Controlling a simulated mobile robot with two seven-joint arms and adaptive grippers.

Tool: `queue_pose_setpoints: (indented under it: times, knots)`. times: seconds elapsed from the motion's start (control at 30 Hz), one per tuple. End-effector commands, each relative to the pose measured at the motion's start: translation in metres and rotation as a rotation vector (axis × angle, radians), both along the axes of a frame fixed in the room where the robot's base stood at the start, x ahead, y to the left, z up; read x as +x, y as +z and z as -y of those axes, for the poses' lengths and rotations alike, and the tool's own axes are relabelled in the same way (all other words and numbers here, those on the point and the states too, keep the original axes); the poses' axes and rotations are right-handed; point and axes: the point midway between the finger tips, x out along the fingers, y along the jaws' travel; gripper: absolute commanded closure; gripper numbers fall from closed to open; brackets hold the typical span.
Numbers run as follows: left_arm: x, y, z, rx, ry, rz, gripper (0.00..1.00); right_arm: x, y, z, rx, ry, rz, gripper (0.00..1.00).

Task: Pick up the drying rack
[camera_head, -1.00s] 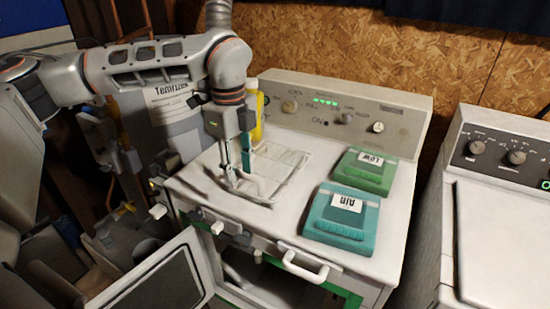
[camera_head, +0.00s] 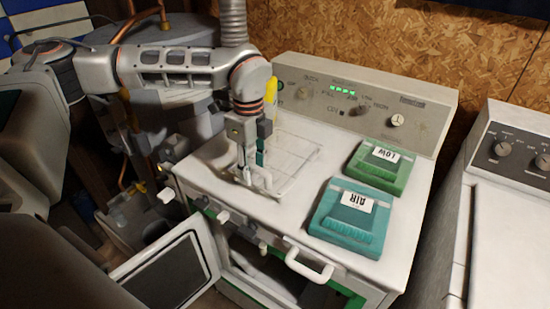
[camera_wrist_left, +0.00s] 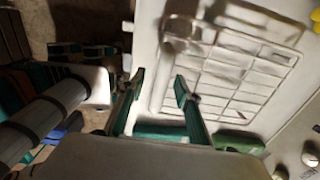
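The drying rack (camera_head: 297,158) is a thin white wire grid lying on the white dryer top. It fills much of the left wrist view (camera_wrist_left: 236,72). My left gripper (camera_head: 250,178) points down at the rack's near-left end. My right gripper is not in view.
A green box labelled LOW (camera_head: 380,168) and a teal box labelled AIR (camera_head: 351,216) sit right of the rack. A yellow bottle (camera_head: 271,90) stands behind the gripper. The dryer door (camera_head: 172,272) hangs open in front. A second white machine (camera_head: 510,200) stands at right.

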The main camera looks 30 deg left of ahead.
Motion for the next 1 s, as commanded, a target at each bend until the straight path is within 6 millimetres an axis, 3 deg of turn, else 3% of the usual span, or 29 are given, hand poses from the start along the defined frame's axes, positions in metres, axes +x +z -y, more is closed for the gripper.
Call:
queue_pose_setpoints:
  times: [0.27, 0.4, 0.8, 1.0]
  knots:
    - [0.000, -0.003, 0.000, 0.000, 0.000, 0.000, 0.67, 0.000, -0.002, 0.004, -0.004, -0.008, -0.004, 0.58]
    - [0.000, -0.003, 0.000, 0.000, 0.000, 0.001, 1.00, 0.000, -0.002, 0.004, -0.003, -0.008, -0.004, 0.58]
    - [0.001, -0.001, 0.000, 0.000, -0.001, 0.004, 1.00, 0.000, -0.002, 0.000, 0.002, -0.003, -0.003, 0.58]
    - [0.002, 0.013, 0.000, -0.001, 0.000, 0.006, 1.00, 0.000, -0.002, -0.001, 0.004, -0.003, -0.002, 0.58]
